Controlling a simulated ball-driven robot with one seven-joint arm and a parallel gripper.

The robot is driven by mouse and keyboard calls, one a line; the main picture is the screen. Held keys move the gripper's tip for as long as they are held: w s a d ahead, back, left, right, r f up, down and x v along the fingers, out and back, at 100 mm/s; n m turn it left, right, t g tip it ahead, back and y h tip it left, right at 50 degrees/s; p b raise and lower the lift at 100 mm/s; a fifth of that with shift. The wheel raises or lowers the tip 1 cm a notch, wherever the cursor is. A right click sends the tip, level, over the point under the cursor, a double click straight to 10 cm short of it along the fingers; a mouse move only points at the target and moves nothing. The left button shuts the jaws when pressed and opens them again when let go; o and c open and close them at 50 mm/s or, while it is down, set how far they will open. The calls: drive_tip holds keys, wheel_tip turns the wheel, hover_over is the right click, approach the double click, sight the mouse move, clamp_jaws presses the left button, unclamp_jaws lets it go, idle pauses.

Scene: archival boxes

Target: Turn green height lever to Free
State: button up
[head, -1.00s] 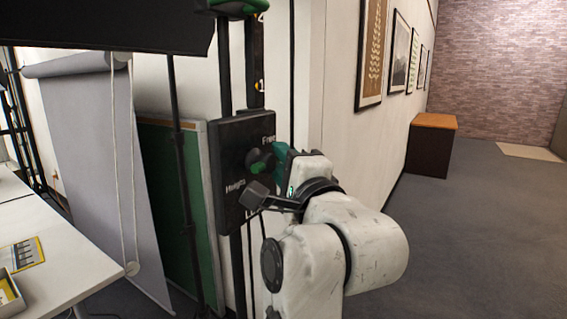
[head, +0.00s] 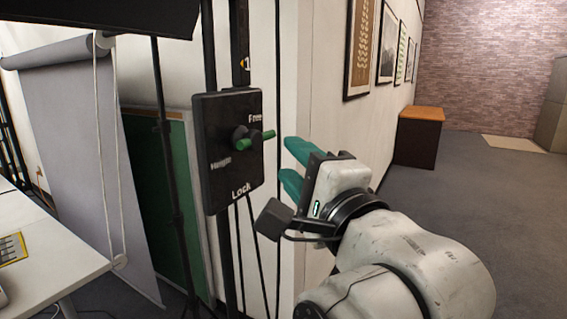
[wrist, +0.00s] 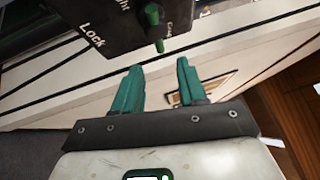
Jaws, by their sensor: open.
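The green height lever (head: 262,137) is on a black control plate (head: 215,120) fixed to a dark upright post. In the head view it points right, its tip a little below the word Free, which is at the plate's upper right. Lock is at the bottom and Height at the left. My gripper (head: 287,160) is open and empty, right of the plate and apart from the lever. In the wrist view the lever (wrist: 154,18) points down toward the gap between the green fingers (wrist: 158,64), beside the word Free. Its tip is just beyond the fingertips.
A white wall corner stands right behind the plate. A green board (head: 158,215) and a hanging grey sheet (head: 75,150) are at left, with a white table (head: 55,255) in front. A brown cabinet (head: 417,145) is farther right. Grey floor is clear at right.

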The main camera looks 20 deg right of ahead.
drive_tip(key=shift+s+f+b, duration=0.2)
drive_tip(key=shift+s+b, duration=0.25)
drive_tip(key=shift+s, duration=0.3)
